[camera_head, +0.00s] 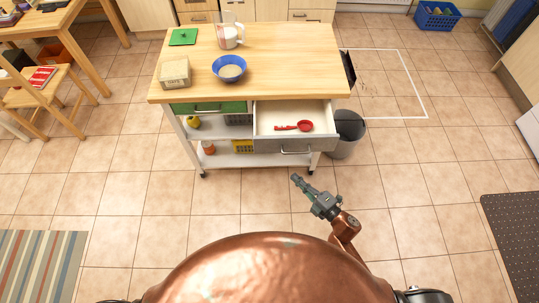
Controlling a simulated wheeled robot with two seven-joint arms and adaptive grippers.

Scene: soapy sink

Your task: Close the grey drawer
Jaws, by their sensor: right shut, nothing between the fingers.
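The grey drawer (274,145) stands pulled out at the front right of a wheeled kitchen cart. Its white inside shows, with a red scoop (304,126) lying in it. A metal bar handle sits on its grey front. My right gripper (295,178) is shut and empty, below and in front of the drawer front, apart from it in the picture. My left gripper is not in view.
The cart's wooden top (290,75) bears a blue bowl (229,68), a measuring jug, a box and a green board. A green drawer (208,108) is beside the grey one. A grey bin (349,134) stands right of the cart. Floor in front is clear.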

